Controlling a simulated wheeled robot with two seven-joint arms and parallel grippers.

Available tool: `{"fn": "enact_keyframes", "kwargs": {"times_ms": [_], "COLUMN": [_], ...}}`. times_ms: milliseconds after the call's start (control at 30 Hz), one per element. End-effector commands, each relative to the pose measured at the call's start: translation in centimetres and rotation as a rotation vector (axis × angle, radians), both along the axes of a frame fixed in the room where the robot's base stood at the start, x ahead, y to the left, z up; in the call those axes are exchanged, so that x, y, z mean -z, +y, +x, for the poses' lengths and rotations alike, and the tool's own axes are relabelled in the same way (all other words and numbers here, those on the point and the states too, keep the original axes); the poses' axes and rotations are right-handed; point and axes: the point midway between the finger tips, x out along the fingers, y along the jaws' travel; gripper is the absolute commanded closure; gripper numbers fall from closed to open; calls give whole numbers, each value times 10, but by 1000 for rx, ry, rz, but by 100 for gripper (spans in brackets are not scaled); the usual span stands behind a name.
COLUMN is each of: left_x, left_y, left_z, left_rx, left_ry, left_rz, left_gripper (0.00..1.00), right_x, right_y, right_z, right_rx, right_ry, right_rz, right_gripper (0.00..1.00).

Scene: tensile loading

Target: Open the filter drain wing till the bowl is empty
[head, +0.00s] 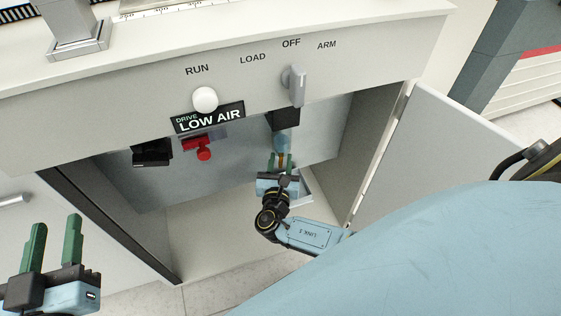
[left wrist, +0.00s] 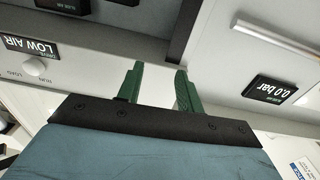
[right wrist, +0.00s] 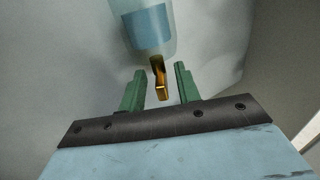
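The filter bowl (right wrist: 150,30) is a clear cylinder with blue liquid showing inside, in the right wrist view. In the head view the bowl (head: 284,143) hangs under a black filter head inside the cabinet. The brass drain wing (right wrist: 160,80) sticks out below the bowl. My right gripper (right wrist: 158,90) is open, its green fingers on either side of the wing with gaps showing; in the head view it is just below the bowl (head: 279,163). My left gripper (head: 54,243) is open and empty, outside the cabinet at the lower left; its fingers also show in the left wrist view (left wrist: 159,85).
A red valve (head: 203,150) and a black display (head: 152,153) sit inside the cabinet, left of the filter. The selector knob (head: 295,84) and white button (head: 205,99) are on the panel above. The open cabinet door (head: 440,170) stands at right.

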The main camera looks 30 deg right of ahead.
Motion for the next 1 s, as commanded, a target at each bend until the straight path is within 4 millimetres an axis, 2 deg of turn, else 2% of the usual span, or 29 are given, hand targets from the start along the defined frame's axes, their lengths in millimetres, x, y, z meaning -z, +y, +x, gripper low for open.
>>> {"fn": "enact_keyframes", "kwargs": {"times_ms": [233,567,800,1000], "left_x": [5,55,91,111], "left_y": [1,15,29,39], "left_z": [0,-12,-34,-53], "left_rx": [-2,-26,-45,-58], "left_ry": [35,343,588,744], "left_rz": [10,98,164,203], "left_gripper": [64,64,64,64], "right_x": [0,-1,-1,-1], "right_y": [4,31,57,74], "right_z": [-5,-39,-71,-93], "right_rx": [-1,-2,-2,0], "right_ry": [3,4,2,2], "right_rz": [1,1,2,0], "right_gripper": [67,67,67,67]}}
